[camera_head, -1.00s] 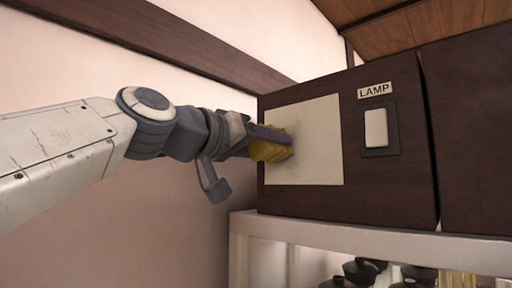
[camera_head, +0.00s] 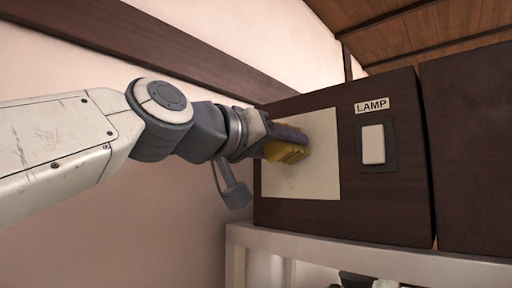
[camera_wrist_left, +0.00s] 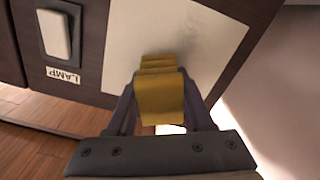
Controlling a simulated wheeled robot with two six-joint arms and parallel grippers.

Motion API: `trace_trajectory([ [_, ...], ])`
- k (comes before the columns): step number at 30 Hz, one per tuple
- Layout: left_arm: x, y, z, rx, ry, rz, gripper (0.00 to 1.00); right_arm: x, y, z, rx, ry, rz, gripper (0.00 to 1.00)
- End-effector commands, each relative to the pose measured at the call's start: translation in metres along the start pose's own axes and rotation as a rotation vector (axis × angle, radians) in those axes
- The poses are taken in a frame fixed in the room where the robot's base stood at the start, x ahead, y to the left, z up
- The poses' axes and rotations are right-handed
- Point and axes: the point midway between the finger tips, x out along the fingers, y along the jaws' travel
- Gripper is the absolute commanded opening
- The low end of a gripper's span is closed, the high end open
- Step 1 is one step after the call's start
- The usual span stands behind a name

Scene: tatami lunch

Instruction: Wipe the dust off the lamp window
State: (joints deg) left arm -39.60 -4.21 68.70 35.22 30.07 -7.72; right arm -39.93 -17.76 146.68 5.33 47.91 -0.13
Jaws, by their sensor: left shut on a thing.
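The lamp window (camera_head: 322,172) is a cream panel on the front of a dark wooden box, and it also shows in the left wrist view (camera_wrist_left: 205,45). Faint grey smudges show on it, near the cloth and lower left. My right gripper is not in view.
A white rocker switch (camera_head: 373,144) under a LAMP label (camera_head: 372,106) is right of the window. Another dark cabinet (camera_head: 470,145) stands further right. A pale shelf (camera_head: 330,252) with dark items runs below. Bare wall is at left.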

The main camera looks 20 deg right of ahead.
Motion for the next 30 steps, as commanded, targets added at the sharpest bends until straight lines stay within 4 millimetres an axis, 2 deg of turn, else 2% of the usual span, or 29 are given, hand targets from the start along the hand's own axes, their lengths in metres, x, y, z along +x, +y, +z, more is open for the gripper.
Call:
trace_trajectory([
  [16,0.001,-0.036,-0.015,-0.001,-0.001,-0.004,0.00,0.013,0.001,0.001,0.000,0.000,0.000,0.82],
  [26,0.001,-0.037,-0.016,-0.001,-0.002,-0.002,0.00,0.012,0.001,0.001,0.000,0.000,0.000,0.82],
  [30,-0.005,-0.038,-0.015,0.000,0.000,-0.002,0.00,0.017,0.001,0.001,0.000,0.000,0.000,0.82],
])
